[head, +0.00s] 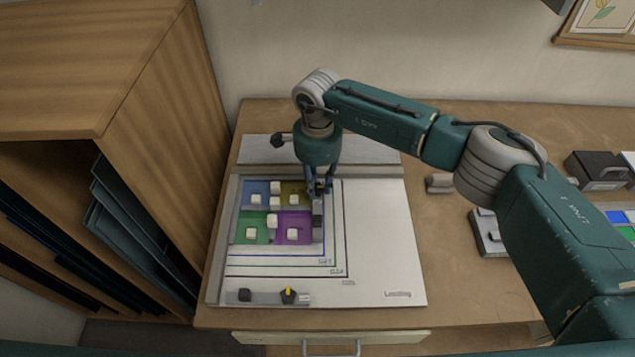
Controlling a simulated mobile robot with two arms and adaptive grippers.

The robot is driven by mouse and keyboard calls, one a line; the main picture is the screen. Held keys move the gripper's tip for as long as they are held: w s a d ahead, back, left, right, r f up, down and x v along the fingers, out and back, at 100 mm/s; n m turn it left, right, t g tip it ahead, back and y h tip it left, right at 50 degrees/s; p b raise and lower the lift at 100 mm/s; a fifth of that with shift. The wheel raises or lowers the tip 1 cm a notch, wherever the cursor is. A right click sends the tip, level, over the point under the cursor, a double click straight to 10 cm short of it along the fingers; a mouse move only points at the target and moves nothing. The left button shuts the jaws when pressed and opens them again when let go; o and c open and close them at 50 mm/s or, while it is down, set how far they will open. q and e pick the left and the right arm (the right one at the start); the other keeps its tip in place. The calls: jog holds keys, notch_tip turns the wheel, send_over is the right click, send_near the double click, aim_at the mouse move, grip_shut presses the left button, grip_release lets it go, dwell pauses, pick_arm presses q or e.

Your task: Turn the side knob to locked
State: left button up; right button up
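A pale board (380,240) lies on the desk with four coloured glass panes (258,222) in its upper left. A small dark grey block (318,218) stands at the right side of the panes; a knob on it is hidden or too small to make out. My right gripper (319,190) points down just above and behind this block; I cannot tell whether its fingers are apart or touching anything. A dark knob with a yellow pointer (289,295) sits on a grey rail at the board's front edge; its pointer runs roughly front to back. My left gripper is out of view.
Several pale cubes (292,235) sit on the panes. A black block (245,295) is on the front rail. A wooden shelf unit (165,130) stands close on the left. Grey devices (488,233) stand on the desk at right. The board's right part is clear.

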grip_shut()
jog(key=shift+w+f+m+b, duration=0.1)
jog(key=shift+m+b, duration=0.3)
jog(key=shift+b, duration=0.4)
jog(key=m+b, duration=0.7)
jog(key=b, duration=0.1)
jog(key=shift+m, duration=0.4)
jog(key=shift+m+b, duration=0.8)
jog(key=shift+b, duration=0.15)
jog(key=m+b, duration=0.2)
jog(key=m, duration=0.1)
jog(key=shift+a+m+b, duration=0.1)
jog(key=shift+m+b, duration=0.3)
jog(key=shift+r+m+b, duration=0.15)
jog(key=shift+m+b, duration=0.4)
jog(key=shift+m, duration=0.4)
jog(key=shift+r+m+b, duration=0.1)
jog(key=shift+m+b, duration=0.45)
jog(key=shift+m, duration=0.4)
jog(key=o, duration=0.9)
grip_release()
jog(key=shift+c, duration=0.2)
jog(key=shift+o, duration=0.5)
